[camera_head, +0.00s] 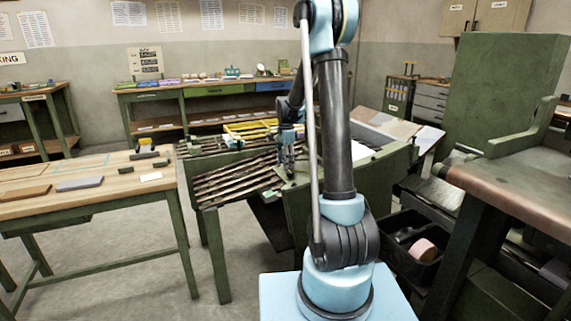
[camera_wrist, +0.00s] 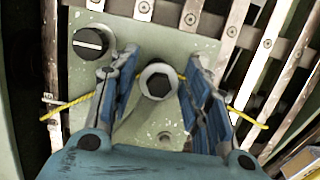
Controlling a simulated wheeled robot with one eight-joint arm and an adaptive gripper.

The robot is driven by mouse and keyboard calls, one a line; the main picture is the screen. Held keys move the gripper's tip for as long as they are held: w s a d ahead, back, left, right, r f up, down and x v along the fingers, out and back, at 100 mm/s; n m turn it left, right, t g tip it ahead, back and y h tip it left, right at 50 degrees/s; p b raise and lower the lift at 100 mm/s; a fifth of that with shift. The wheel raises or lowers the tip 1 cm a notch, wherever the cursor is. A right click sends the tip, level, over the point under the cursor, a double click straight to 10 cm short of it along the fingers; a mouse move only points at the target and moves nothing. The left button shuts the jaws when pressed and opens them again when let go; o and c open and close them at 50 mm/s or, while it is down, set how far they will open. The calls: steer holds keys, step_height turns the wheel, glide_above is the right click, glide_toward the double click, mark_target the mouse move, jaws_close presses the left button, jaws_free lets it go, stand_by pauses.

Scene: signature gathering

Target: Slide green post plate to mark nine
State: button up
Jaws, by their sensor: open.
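In the wrist view a pale green, speckled plate (camera_wrist: 125,50) lies across metal slats. A round post (camera_wrist: 157,81) with a dark hexagonal centre stands on it. A dark round knob (camera_wrist: 92,42) with a white line sits at the plate's upper left. My gripper (camera_wrist: 161,75) is open, its blue fingers on either side of the post with visible gaps. In the head view my gripper (camera_head: 287,165) is low over the slatted bench; the plate is small and partly hidden there. I cannot make out a mark nine in either view.
A yellow cord (camera_wrist: 70,106) runs across the plate behind my fingers. Metal slats (camera_head: 232,182) fill the bench around it. A yellow frame (camera_head: 250,129) lies at the back. A wooden table (camera_head: 110,180) stands left, and a tall green machine (camera_head: 500,95) stands right.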

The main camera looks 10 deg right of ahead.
step_height(320, 180, up, 12)
steer(key=shift+f, duration=0.25)
stand_by(0.3)
steer(key=s+d+r+n+t, duration=0.15)
steer(key=s+n, duration=0.25)
steer(key=s, duration=0.7)
steer(key=s+d+r+n+g, duration=0.1)
steer(key=s+d+n, duration=0.2)
steer(key=s, duration=0.9)
steer(key=s+d+f+n+t, duration=0.1)
steer(key=s+f+n, duration=0.2)
steer(key=s+f, duration=0.3)
steer(key=s+d+f+n, duration=0.1)
steer(key=s+f+n, duration=0.3)
steer(key=s, duration=0.9)
step_height(320, 180, down, 3)
steer(key=shift+s+r+n+t, duration=0.2)
steer(key=shift+s+n+t, duration=0.05)
steer(key=shift+n+t, duration=0.1)
